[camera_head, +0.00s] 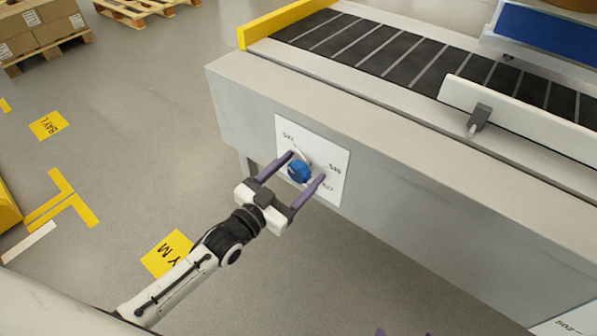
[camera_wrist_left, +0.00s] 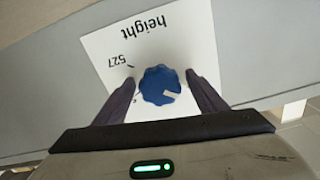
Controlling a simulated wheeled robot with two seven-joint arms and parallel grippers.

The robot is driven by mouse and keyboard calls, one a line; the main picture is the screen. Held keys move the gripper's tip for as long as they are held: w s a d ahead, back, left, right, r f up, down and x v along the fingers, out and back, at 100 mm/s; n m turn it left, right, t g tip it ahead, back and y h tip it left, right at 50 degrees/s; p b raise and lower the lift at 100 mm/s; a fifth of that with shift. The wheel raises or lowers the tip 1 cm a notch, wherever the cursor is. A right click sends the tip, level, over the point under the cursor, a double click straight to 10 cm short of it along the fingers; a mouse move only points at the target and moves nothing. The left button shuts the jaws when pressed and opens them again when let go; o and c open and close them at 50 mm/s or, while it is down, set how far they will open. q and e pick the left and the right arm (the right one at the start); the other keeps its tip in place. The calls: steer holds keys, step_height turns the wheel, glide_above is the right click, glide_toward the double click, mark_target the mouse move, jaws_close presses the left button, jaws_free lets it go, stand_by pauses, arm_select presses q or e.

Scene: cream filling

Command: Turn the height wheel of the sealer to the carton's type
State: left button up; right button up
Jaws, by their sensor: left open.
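The blue height wheel (camera_head: 299,171) sits on a white dial plate (camera_head: 335,186) on the sealer's grey side (camera_head: 390,190). Small numbers stand around the wheel; 527 is legible in the wrist view, the others are small and blurred. In the wrist view the wheel (camera_wrist_left: 160,85) has a lobed rim and a pale mark at its lower right, and "height" reads upside down on the plate (camera_wrist_left: 185,38). My left gripper (camera_head: 306,165) is open, with its purple fingers on either side of the wheel; contact cannot be told. Two purple tips, probably my right gripper (camera_head: 404,333), barely show at the bottom edge.
The sealer's conveyor (camera_head: 400,62) runs along its top, with a white side guide (camera_head: 520,105). Another white plate (camera_head: 570,325) is at lower right. Cartons on a pallet (camera_head: 45,30) stand far left. The floor between has yellow markings and is clear.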

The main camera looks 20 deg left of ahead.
arm_select(q)
steer(key=c, duration=1)
steer(key=shift+c, duration=0.2)
